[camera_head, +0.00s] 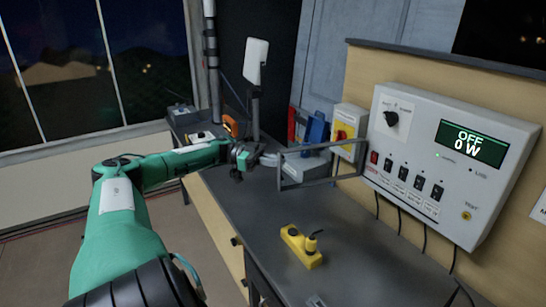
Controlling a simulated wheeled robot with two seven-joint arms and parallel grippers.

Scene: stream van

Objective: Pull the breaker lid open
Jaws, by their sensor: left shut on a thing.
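The breaker box (347,119) is a small pale box on the back panel with a red rotary knob on a yellow plate. The breaker lid (320,147) appears as a grey rectangular frame with a see-through middle. It stands out from the box towards the left, with its right end by the box's lower right side. The box's knob shows uncovered above the frame. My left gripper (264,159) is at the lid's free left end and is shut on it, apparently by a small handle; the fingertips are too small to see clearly. My right gripper is not in view.
A white control panel (440,190) reading OFF, 0 W hangs right of the box. A grey device (305,170) sits behind the lid. The bench's middle is mostly clear.

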